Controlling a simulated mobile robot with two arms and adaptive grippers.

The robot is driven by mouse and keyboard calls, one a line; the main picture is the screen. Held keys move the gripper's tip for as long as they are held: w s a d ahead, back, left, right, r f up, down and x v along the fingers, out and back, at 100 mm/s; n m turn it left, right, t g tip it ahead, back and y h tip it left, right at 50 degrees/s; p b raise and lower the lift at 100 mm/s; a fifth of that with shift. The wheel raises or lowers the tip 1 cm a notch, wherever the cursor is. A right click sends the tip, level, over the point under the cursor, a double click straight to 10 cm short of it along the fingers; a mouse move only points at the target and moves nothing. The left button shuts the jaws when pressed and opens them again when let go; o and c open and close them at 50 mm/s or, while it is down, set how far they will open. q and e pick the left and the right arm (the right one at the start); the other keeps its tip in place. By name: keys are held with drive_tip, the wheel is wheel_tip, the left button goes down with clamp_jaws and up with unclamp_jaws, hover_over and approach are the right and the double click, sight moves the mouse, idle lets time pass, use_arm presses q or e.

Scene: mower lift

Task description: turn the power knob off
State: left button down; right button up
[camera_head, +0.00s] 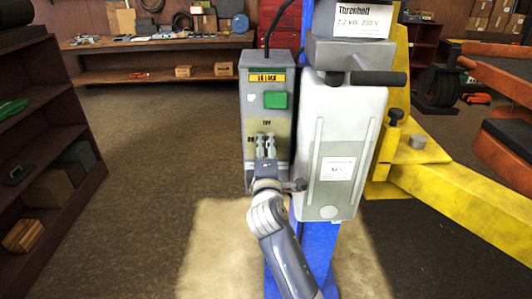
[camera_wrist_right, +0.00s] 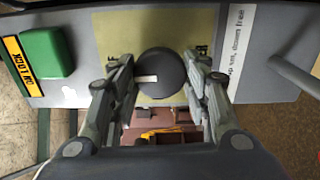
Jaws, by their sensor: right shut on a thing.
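The power knob (camera_wrist_right: 161,75) is a round dark grey dial with a pale pointer bar, on a yellowish plate of the grey control box (camera_head: 254,120). In the right wrist view it sits between the two fingers of my right gripper (camera_wrist_right: 160,84), which is shut on it. The pale bar points to the left in that view. In the head view my right gripper (camera_head: 265,145) reaches up to the lower front of the box and hides the knob. The box carries a green button (camera_head: 275,100) and a yellow label above it. My left gripper is not in view.
A white motor cover (camera_head: 338,140) with a black handle stands right beside the box on the blue lift post (camera_head: 327,240). Yellow lift arms (camera_head: 460,205) extend to the right. Dark shelves (camera_head: 50,130) stand at left, and a workbench (camera_head: 150,45) behind. The floor at left is clear.

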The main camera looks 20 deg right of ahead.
drive_tip(key=shift+m, duration=0.3)
idle(0.4)
drive_tip(key=o, duration=1)
drive_tip(key=shift+o, duration=0.2)
drive_tip(key=shift+s, duration=0.2)
drive_tip(key=v, duration=0.7)
drive_tip(key=shift+s, duration=0.1)
